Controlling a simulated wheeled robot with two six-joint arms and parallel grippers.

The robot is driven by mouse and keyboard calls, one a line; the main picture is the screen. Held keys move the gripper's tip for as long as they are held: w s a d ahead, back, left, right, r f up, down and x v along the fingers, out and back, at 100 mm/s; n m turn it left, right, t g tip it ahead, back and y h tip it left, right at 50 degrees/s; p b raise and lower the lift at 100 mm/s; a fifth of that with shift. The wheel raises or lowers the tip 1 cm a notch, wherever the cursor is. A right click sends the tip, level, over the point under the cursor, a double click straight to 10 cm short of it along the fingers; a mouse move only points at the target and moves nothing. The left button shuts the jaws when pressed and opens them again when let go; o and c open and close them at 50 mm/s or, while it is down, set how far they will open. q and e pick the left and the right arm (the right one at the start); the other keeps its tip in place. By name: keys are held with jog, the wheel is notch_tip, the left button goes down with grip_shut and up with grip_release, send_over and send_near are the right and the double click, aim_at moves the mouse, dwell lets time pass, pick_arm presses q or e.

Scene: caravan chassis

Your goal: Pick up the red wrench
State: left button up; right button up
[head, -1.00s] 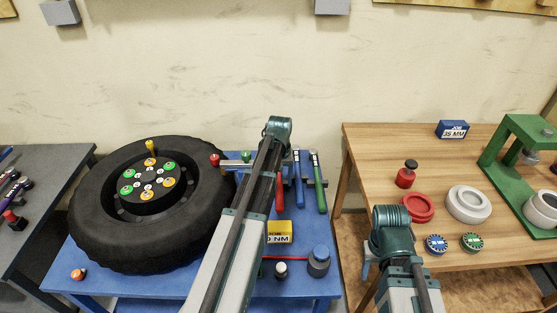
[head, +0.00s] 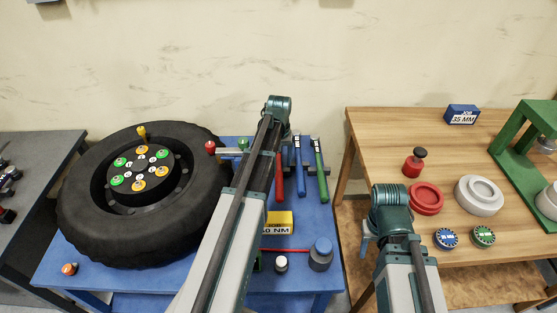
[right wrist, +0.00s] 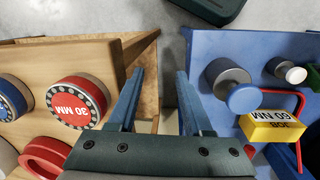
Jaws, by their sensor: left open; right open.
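The red wrench (head: 279,180) lies on the blue table in the head view, left of a blue wrench (head: 299,175) and a green wrench (head: 320,175). My left arm partly covers its upper part. My left gripper (head: 280,132) is mostly hidden behind its own arm, close to the wrenches' upper ends; I see nothing held. My right gripper (right wrist: 155,78) is open and empty, with its fingers over the gap between the blue table and the wooden table. It is apart from the red wrench, to its lower right in the head view.
A large tyre (head: 85,215) fills the blue table's left side. A yellow box (head: 278,222), a grey-blue weight (head: 321,255) and a thin red rod (head: 285,250) lie near its front. The wooden table (head: 380,135) holds a red ring (head: 426,198), other round parts and a green press (head: 515,150).

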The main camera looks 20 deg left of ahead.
aim_at(279, 179)
pick_arm(q)
notch_tip(279, 179, down, 6)
jog(key=b, duration=0.5)
jog(key=shift+f, duration=0.2)
jog(key=f+b, duration=0.1)
jog(key=b, duration=0.1)
jog(key=f+b, duration=0.1)
jog(key=f, duration=0.1)
jog(key=f+b, duration=0.2)
jog(key=shift+s+d+f+b, duration=0.15)
jog(key=shift+s+b, duration=0.1)
jog(key=shift+b, duration=0.05)
grip_shut()
dwell(0.8)
